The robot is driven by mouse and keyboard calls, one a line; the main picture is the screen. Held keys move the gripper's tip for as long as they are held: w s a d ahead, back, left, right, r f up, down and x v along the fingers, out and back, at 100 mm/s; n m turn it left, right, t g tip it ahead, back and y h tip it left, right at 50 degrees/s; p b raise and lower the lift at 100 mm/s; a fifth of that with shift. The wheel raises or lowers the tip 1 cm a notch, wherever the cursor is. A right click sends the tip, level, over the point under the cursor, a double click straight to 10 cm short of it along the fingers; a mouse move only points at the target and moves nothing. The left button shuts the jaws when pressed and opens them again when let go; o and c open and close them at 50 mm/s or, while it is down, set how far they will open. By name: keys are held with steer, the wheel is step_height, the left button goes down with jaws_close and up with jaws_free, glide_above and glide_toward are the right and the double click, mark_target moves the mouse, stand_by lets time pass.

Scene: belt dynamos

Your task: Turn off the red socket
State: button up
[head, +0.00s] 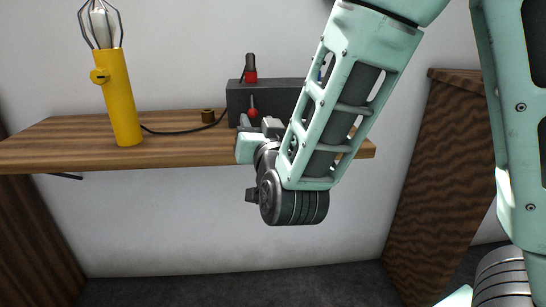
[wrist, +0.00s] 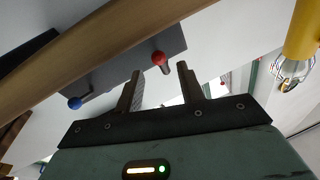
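The dark grey socket box (head: 290,90) stands at the back of the wooden shelf. A red-and-black plug (head: 250,70) sticks up from its top left. The red socket's red knob (head: 252,112) shows on the box's front, just above my gripper (head: 258,122). In the wrist view, the red ball knob (wrist: 159,58) appears between the fingertips of my gripper (wrist: 160,69). The fingers are apart and empty; I cannot tell if they touch the knob. A blue ball knob (wrist: 75,103) lies to the left. My arm hides the box's right part in the head view.
A yellow lamp (head: 119,95) with a wire cage stands on the left of the shelf (head: 60,145). A dark wooden panel (head: 435,170) stands at right. The space under the shelf looks clear.

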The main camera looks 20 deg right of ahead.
steer(key=s+a+f+b, duration=0.1)
steer(key=s+b, duration=1)
steer(key=b, duration=0.3)
steer(key=shift+a+f, duration=0.25)
steer(key=shift+f, duration=0.15)
steer(key=s+a+f+n+g+y+p, duration=0.4)
steer(key=a+f+n+g+y+p, duration=0.2)
steer(key=a+f+n+g+y, duration=0.5)
steer(key=s+d+f+g+h+p, duration=0.2)
steer(key=s+d+f+g+h, duration=0.15)
steer(key=s, duration=0.25)
steer(key=s+d+f+g+h+p, duration=0.2)
steer(key=s+d+f+g+h, duration=0.15)
steer(key=s+g, duration=0.2)
step_height(320, 180, up, 39)
steer(key=p, duration=3.7)
steer(key=shift+s+d+f+t+h, duration=0.15)
steer(key=shift+s+t+h, duration=0.05)
steer(key=shift+t+h, duration=0.1)
